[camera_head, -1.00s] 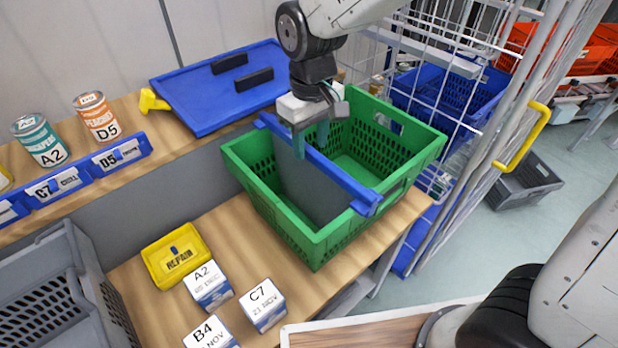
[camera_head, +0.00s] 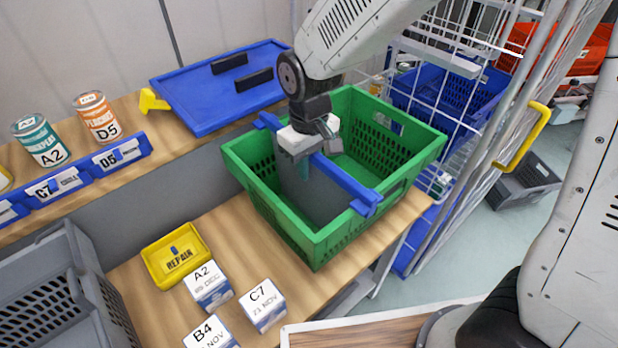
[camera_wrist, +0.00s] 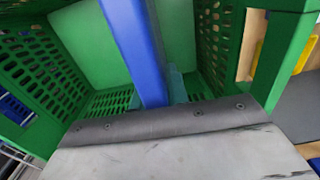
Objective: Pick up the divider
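The divider (camera_head: 345,182) is a long blue top bar with a grey panel (camera_head: 313,190) hanging below it. It stands upright across the inside of the green crate (camera_head: 285,222), its bar ends lying over the crate's rims. My gripper (camera_head: 310,166) is low over the bar, left of its middle. One teal finger shows on the near side of the divider; the far one is hidden in the head view. In the wrist view the blue bar (camera_wrist: 135,40) runs between both teal fingertips (camera_wrist: 155,90), which look close against its sides, so the gripper appears shut on it.
The green crate stands at the bench's right end, beside a wire cage (camera_head: 455,70). A blue lid (camera_head: 215,95) lies behind it on the shelf. A yellow tray (camera_head: 178,255) and several white boxes (camera_head: 263,305) stand at its left front.

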